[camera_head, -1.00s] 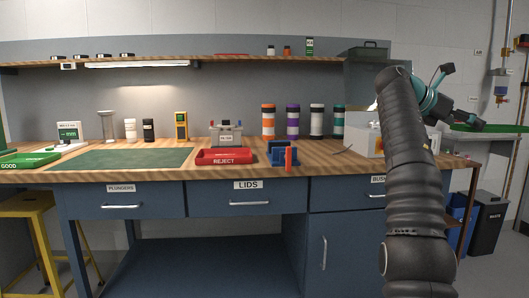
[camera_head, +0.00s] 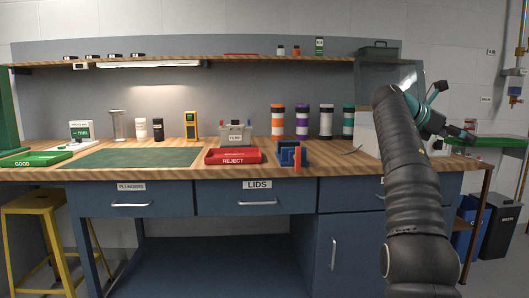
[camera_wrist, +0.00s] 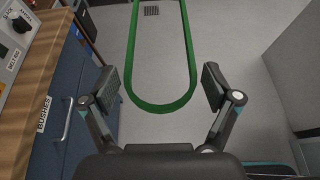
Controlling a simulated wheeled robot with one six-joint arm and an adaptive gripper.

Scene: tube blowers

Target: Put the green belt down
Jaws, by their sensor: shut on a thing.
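The green belt (camera_wrist: 161,107) is a long narrow loop stretching away from my gripper in the wrist view. Its near rounded end lies between the two finger pads, and its far end runs out of the top of the picture. My gripper (camera_wrist: 160,87) is shut on the belt across its width, with the fingers well apart. In the head view the belt (camera_head: 498,142) shows as a thin green strip at the right, beyond my gripper (camera_head: 472,134). The belt is held in the air; pale floor shows through the loop.
The wooden bench (camera_head: 340,169) with blue drawers is left of my gripper. It carries a red reject tray (camera_head: 233,157), a green mat (camera_head: 130,158) and several coloured cylinders. Blue and dark bins (camera_head: 498,228) stand on the floor at the right.

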